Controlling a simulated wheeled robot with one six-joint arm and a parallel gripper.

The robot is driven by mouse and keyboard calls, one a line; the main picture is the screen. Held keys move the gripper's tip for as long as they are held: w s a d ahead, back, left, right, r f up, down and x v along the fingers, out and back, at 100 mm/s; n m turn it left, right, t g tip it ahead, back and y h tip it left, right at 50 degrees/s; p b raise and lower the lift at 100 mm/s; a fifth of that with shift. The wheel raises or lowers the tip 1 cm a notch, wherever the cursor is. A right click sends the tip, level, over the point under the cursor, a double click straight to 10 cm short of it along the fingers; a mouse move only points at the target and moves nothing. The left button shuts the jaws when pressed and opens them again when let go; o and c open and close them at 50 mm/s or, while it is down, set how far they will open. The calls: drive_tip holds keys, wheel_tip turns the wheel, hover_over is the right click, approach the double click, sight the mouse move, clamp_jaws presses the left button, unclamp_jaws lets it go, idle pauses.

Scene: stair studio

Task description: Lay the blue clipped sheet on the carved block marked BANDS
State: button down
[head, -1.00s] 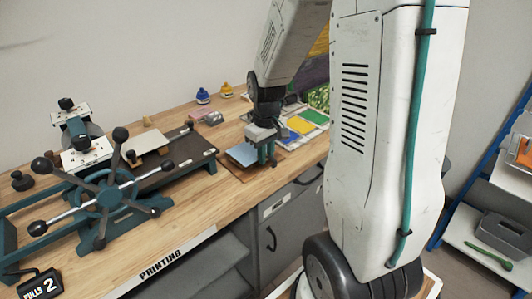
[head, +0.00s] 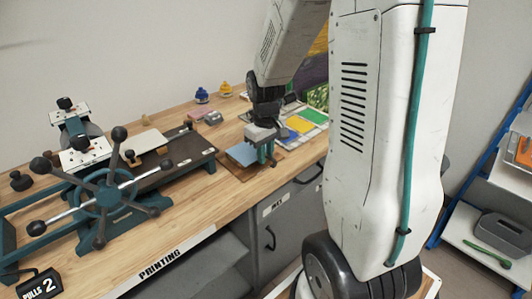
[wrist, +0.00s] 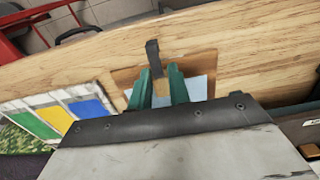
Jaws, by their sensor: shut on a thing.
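The blue sheet (head: 243,154) lies on or just above a brown board (head: 236,171) near the bench's front edge. In the wrist view, a pale blue patch of the sheet (wrist: 197,88) shows beside my fingers, over the brown board (wrist: 205,62). My gripper (head: 267,155) points down at the sheet's right side. In the wrist view, its green fingers (wrist: 160,84) are shut on a dark clip (wrist: 153,56). My gripper hides part of the sheet. I cannot make out a block marked BANDS; no such lettering is readable.
A press with a spoked wheel (head: 107,193) stands left, with a pale plate (head: 147,140) on its dark bed. Green, yellow and blue panels (head: 300,124) lie right of my gripper. Small blue (head: 202,96) and yellow (head: 225,89) containers stand behind. Some bench is bare between press and board.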

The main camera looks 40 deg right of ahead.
idle(0.4)
drive_tip(key=c, duration=1.2)
unclamp_jaws()
drive_tip(key=shift+c, duration=0.2)
drive_tip(key=shift+r, duration=3.95)
drive_tip(key=shift+s+a, duration=0.1)
drive_tip(key=shift+s, duration=0.1)
drive_tip(key=s+a+r, duration=0.4)
drive_tip(key=s+a, duration=0.3)
drive_tip(key=s, duration=0.2)
drive_tip(key=s+a+r+t, duration=0.1)
drive_tip(key=s+a+r, duration=0.4)
drive_tip(key=s+a, duration=0.2)
drive_tip(key=s, duration=0.2)
drive_tip(key=shift+s+a, duration=0.15)
drive_tip(key=shift+s, duration=0.2)
